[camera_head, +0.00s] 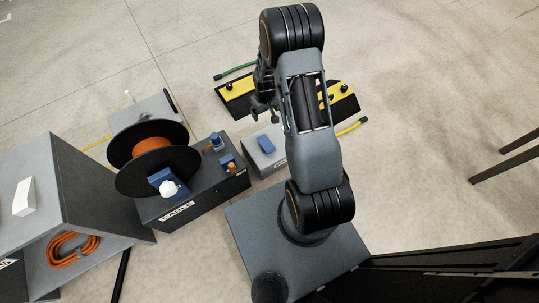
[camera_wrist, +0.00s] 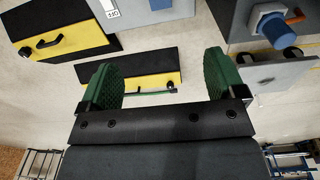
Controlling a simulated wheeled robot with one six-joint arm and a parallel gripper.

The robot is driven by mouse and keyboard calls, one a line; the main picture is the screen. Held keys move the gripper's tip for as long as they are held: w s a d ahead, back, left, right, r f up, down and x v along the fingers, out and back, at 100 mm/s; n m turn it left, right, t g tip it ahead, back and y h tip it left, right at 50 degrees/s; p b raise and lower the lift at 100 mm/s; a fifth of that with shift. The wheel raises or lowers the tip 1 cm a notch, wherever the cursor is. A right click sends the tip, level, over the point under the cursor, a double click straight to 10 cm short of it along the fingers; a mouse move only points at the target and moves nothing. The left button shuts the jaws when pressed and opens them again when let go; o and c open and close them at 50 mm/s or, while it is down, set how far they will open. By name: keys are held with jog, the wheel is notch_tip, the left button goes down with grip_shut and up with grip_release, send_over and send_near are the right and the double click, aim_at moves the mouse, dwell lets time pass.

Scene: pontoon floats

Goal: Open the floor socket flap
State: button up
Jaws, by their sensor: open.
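A light grey plate (camera_head: 153,108) with a dark bar along its right edge lies on the floor behind the cable reel. It looks like the floor socket flap, but I cannot be sure. A similar grey plate (camera_wrist: 282,76) shows at the right in the wrist view, with dark fittings along its upper side. My gripper (camera_wrist: 164,78) is open and empty, with green ribbed pads well apart. The plate lies to the right of the gripper in that view, apart from it. In the head view my arm hides much of the gripper.
A black-and-yellow floor ramp (camera_head: 237,97) with black knobs lies beyond my arm; it also shows in the wrist view (camera_wrist: 72,47). A cable reel (camera_head: 152,160) stands on a dark box (camera_head: 190,202). A grey box (camera_head: 262,150) stands beside it. Bare floor lies at the upper right.

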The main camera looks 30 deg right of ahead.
aim_at(270, 149)
jog(key=shift+g, duration=0.3)
jog(key=f+b, duration=0.2)
jog(key=f, duration=0.7)
jog(key=s+d+f+b, duration=0.1)
jog(key=f+b, duration=0.2)
jog(key=f, duration=0.7)
jog(key=f+b, duration=0.3)
jog(key=f, duration=0.6)
jog(key=shift+s+d+f, duration=0.15)
jog(key=shift+d+f, duration=0.05)
jog(key=shift+f, duration=0.15)
jog(key=c, duration=1.3)
